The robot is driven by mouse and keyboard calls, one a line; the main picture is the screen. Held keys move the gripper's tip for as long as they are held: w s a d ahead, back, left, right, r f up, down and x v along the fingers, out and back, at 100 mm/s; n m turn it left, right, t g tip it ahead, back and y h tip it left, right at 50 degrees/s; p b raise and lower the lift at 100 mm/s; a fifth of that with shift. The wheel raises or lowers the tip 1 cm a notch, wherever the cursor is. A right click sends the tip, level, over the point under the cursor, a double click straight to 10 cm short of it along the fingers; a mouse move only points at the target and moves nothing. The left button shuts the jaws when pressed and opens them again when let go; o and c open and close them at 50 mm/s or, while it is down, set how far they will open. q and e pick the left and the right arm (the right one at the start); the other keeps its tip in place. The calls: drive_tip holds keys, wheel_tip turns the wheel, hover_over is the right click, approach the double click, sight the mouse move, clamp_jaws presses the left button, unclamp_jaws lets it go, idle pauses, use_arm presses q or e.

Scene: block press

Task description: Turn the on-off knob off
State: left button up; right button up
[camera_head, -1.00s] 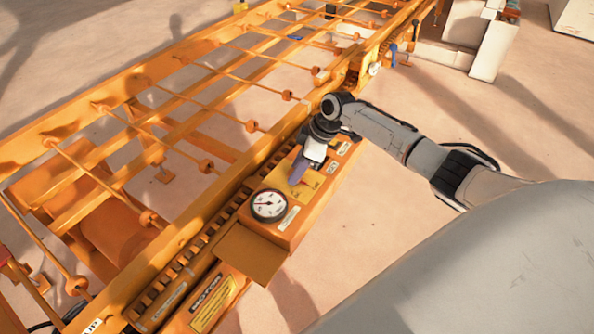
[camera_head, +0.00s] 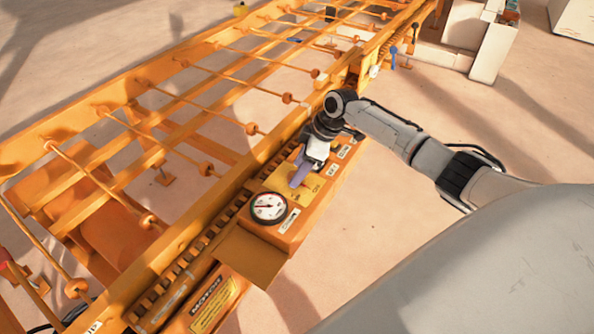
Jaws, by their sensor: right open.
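The purple on-off knob (camera_head: 299,174) stands on a yellow plate with small lettering, on the orange control box of the machine. Its handle lies slantwise, with one end toward the lower left. My right gripper (camera_head: 311,158) is open, pointing down at the knob's upper end and partly hiding it. I cannot tell whether the fingers touch the knob. My left gripper is not in view.
A round white gauge (camera_head: 268,207) sits just below the knob on the same orange box (camera_head: 292,235). The orange frame (camera_head: 215,190) with rods and rollers runs along the box's left side. Bare floor (camera_head: 365,220) lies to the right.

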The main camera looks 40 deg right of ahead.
drive_tip(key=v, duration=0.8)
drive_tip(key=shift+r, duration=0.35)
drive_tip(key=shift+s, duration=0.1)
